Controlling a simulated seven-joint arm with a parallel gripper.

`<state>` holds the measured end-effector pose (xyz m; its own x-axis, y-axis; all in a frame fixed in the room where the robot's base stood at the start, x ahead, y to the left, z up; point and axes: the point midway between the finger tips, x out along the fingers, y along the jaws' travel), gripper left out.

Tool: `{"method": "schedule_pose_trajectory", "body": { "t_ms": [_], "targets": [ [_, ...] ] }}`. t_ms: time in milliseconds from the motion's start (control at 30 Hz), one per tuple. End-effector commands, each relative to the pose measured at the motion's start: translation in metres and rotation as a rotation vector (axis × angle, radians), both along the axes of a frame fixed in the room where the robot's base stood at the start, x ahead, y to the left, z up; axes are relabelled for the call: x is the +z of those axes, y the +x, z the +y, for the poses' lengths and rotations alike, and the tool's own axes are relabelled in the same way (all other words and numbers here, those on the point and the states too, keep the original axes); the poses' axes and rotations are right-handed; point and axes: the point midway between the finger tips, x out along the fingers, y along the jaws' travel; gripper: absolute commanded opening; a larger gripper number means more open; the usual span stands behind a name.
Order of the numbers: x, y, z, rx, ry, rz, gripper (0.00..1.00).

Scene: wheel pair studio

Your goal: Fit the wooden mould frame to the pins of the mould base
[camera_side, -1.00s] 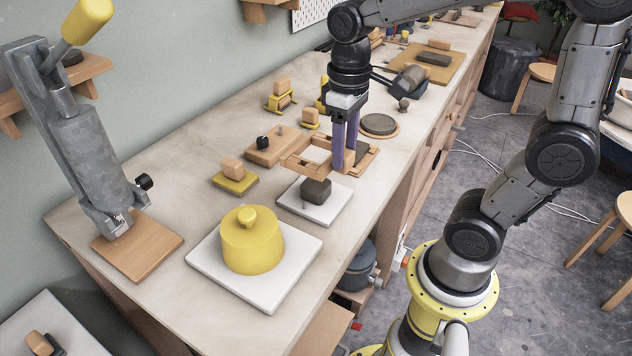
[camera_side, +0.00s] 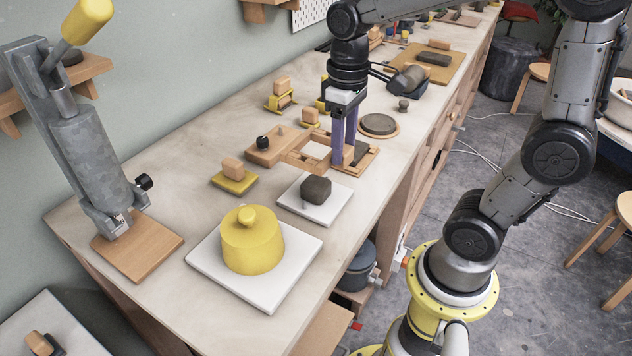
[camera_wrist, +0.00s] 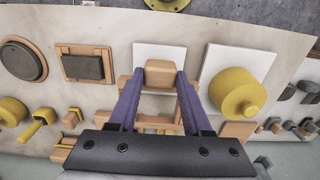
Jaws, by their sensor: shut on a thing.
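My gripper (camera_side: 344,160) has two purple fingers pointing down. They are shut on the light wooden mould frame (camera_side: 306,165), at a wooden block on its side. In the wrist view the block (camera_wrist: 163,73) sits between the fingertips (camera_wrist: 163,80), and frame bars show below it. The frame appears held above the table. A wooden board with a dark grey block on it, apparently the mould base (camera_side: 368,164), lies just right of and behind the fingers. It also shows at upper left in the wrist view (camera_wrist: 85,49). I cannot make out its pins.
A white slab (camera_side: 335,210) with a dark lump (camera_side: 316,189) lies in front of the frame. A wooden board with a black knob (camera_side: 262,142) is to the left. A round dark disc (camera_side: 378,124) is behind. A yellow lidded mould (camera_side: 252,243) stands in front.

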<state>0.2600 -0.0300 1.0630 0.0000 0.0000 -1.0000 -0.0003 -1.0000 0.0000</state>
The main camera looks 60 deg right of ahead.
Motion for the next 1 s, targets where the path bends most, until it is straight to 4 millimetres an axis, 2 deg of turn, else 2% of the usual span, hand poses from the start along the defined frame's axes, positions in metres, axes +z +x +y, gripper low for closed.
{"method": "schedule_pose_trajectory", "body": {
  "t_ms": [1000],
  "targets": [
    [-0.027,0.0,0.0,0.0,0.0,0.0,0.0]
  ]
}}
